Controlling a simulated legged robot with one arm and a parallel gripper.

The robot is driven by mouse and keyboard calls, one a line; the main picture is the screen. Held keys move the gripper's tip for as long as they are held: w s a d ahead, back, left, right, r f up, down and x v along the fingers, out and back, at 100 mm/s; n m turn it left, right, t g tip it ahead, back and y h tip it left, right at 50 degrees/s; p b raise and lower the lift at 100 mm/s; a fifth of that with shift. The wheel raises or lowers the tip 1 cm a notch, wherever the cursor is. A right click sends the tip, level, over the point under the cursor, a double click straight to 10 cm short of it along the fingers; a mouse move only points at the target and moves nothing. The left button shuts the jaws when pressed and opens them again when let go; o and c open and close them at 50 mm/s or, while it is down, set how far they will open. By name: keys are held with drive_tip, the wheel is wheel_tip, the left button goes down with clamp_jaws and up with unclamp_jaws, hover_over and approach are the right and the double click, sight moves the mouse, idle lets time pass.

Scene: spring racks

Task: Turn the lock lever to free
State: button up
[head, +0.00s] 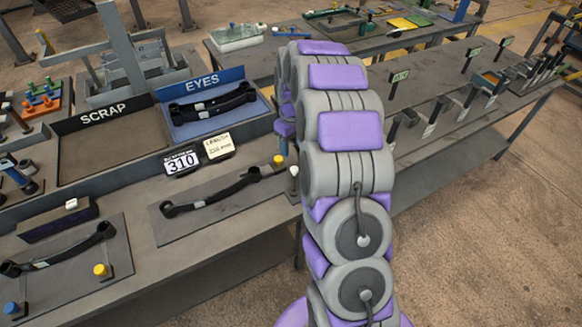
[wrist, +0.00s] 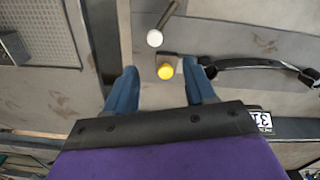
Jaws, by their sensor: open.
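A lever with a white ball end (wrist: 154,38) shows in the wrist view, its dark bar running up and right. Just below it is a yellow knob (wrist: 165,71). In the head view the yellow knob (head: 278,160) and white ball (head: 293,171) stand at the right end of a plate, beside my arm. I cannot tell which of them belongs to the lock lever. My gripper (wrist: 160,66) is open, its blue fingers on either side of the yellow knob in the picture; contact is unclear.
A black leaf spring (head: 212,193) lies on the plate left of the knobs. Behind it are a display reading 310 (head: 181,163), the EYES bin (head: 187,132) and the SCRAP bin (head: 72,173). Another bench (head: 440,125) with racks stands right of my arm.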

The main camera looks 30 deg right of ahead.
hover_over(294, 169)
drive_tip(key=d, duration=0.2)
drive_tip(key=f, duration=0.5)
drive_tip(key=f+b, duration=0.1)
drive_tip(key=f, duration=0.1)
drive_tip(key=shift+w+a+f, duration=0.1)
drive_tip(key=shift+a+f, duration=0.05)
drive_tip(key=shift+a, duration=0.1)
drive_tip(key=a+f, duration=0.2)
drive_tip(key=f, duration=0.1)
drive_tip(key=shift+a+f, duration=0.15)
drive_tip(key=shift+f, duration=0.05)
drive_tip(key=shift+d+f, duration=0.15)
drive_tip(key=shift+d, duration=0.8)
drive_tip(key=shift+c, duration=1.5)
drive_tip(key=shift+a, duration=0.65)
drive_tip(key=c, duration=0.5)
drive_tip(key=shift+d, duration=0.25)
clamp_jaws()
